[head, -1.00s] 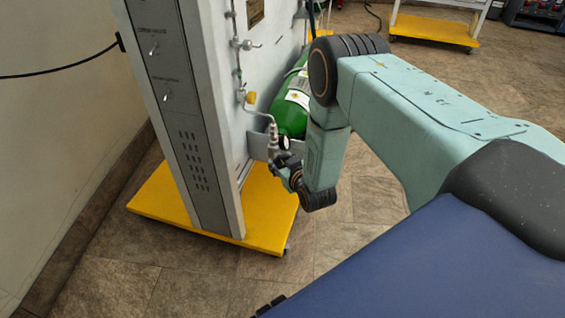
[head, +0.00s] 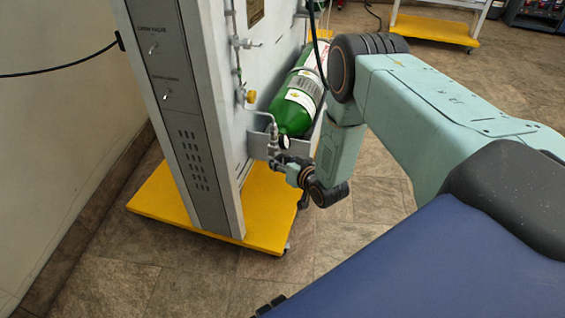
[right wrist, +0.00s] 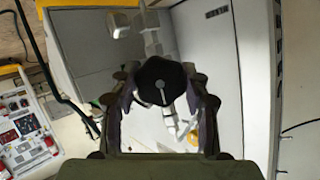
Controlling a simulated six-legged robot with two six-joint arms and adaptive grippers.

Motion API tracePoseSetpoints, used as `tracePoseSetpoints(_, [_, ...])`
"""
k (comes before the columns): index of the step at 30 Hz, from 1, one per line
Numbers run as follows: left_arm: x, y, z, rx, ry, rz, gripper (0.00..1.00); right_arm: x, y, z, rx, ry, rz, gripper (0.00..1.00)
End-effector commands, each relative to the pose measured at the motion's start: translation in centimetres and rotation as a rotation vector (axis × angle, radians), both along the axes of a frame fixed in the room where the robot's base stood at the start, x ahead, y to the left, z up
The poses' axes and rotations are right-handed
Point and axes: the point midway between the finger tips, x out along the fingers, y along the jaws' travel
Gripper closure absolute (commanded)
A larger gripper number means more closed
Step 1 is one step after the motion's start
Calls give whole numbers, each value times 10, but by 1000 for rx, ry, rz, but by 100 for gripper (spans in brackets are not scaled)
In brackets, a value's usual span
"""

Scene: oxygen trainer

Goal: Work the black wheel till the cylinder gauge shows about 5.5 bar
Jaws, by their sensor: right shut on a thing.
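The black wheel (right wrist: 160,84) sits between the two fingers of my right gripper (right wrist: 162,98) in the right wrist view. The fingers are shut on its sides, one left and one right. In the head view my right gripper (head: 283,164) is at the valve end of the green cylinder (head: 293,112), low beside the panel, and it hides the wheel there. A small round gauge (head: 284,142) shows just above the gripper; its needle and reading are too small to tell. My left gripper does not show.
The grey panel stand (head: 185,110) rises from a yellow wheeled base (head: 262,215) left of my right arm. A thin pipe with a yellow fitting (head: 250,96) runs down the panel. Another yellow-based stand (head: 435,30) is at the back. Tiled floor is open in front.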

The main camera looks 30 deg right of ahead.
Motion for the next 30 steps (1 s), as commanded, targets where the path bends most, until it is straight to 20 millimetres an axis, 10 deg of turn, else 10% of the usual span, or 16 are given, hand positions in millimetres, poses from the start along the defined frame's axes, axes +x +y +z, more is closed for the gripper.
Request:
tracePoseSetpoints(10, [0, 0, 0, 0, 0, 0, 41, -1, 0, 0, 16, 0, -1, 85])
tracePoseSetpoints(11, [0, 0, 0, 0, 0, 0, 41, -1, 0, 0, 16, 0, -1, 52])
tracePoseSetpoints(18, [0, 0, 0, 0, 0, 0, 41, -1, 0, 0, 15, -1, -1, 31])
tracePoseSetpoints(30, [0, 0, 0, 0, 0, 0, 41, -4, 0, 1, 14, 1, -2, 30])
